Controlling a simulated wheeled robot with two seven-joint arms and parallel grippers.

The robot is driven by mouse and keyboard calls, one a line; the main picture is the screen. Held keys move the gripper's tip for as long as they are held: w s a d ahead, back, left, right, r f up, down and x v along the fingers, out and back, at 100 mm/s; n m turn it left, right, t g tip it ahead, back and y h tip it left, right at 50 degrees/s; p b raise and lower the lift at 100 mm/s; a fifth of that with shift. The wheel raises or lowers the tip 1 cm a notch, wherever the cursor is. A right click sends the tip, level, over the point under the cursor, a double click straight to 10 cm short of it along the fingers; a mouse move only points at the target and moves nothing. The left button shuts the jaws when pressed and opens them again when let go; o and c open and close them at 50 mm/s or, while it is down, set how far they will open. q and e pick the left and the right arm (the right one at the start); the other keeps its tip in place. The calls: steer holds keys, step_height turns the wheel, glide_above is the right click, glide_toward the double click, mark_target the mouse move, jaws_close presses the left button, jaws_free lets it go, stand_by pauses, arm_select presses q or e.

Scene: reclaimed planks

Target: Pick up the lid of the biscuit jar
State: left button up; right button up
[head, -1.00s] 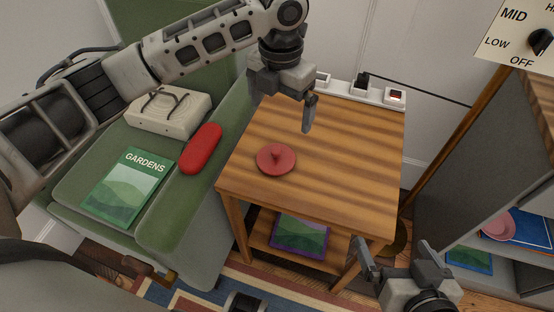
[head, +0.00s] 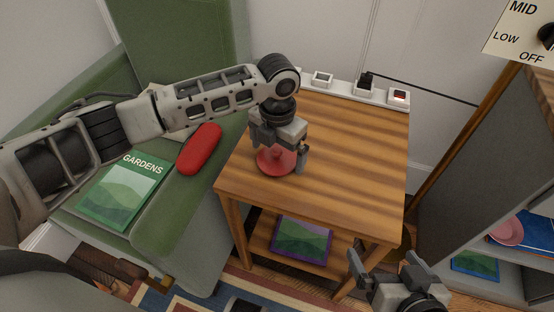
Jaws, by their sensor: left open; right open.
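The red round lid (head: 271,170) lies flat on the wooden side table (head: 350,170), near its left edge. My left gripper (head: 281,160) is open directly over it, fingers pointing down, and hides the knob and the far part of the disc. One finger shows at the right of the lid; the other is mostly hidden. I cannot tell whether the fingers touch the lid. My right gripper (head: 383,258) is open and empty at the bottom, in front of the table's right corner.
A green armchair with a GARDENS book (head: 125,190) and a red case (head: 200,149) stands left of the table. A white power strip (head: 345,86) runs along the table's back edge. A grey shelf unit (head: 465,170) stands right. The tabletop's right half is clear.

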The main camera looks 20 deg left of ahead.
arm_select(q)
steer(key=c, duration=0.9)
